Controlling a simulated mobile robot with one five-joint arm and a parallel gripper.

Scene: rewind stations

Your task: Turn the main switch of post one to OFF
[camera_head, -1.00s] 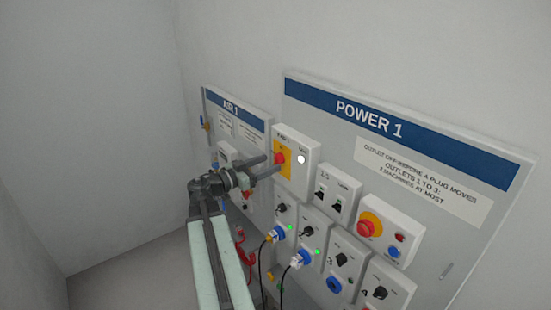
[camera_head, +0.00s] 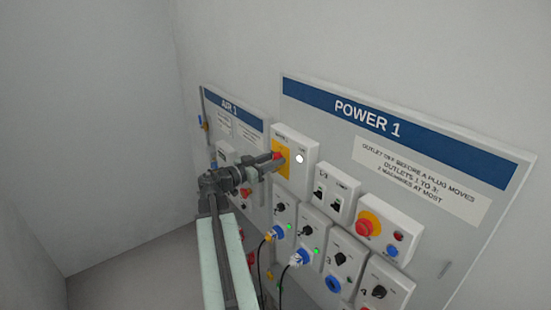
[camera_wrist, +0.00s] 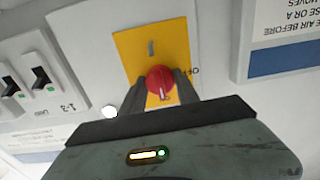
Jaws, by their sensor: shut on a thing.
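The main switch is a red knob (camera_head: 279,156) on a yellow plate (camera_head: 284,168), in a grey box at the upper left of the POWER 1 board. The fingers partly cover the plate. A round white lamp (camera_head: 299,159) beside the switch looks lit.
The POWER 1 board (camera_head: 456,184) carries breakers (camera_head: 330,195), a red emergency button (camera_head: 364,227) and outlets with blue plugs (camera_head: 298,258) and hanging cables below. The AIR 1 board (camera_head: 246,115) stands to the left. The floor at the left is clear.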

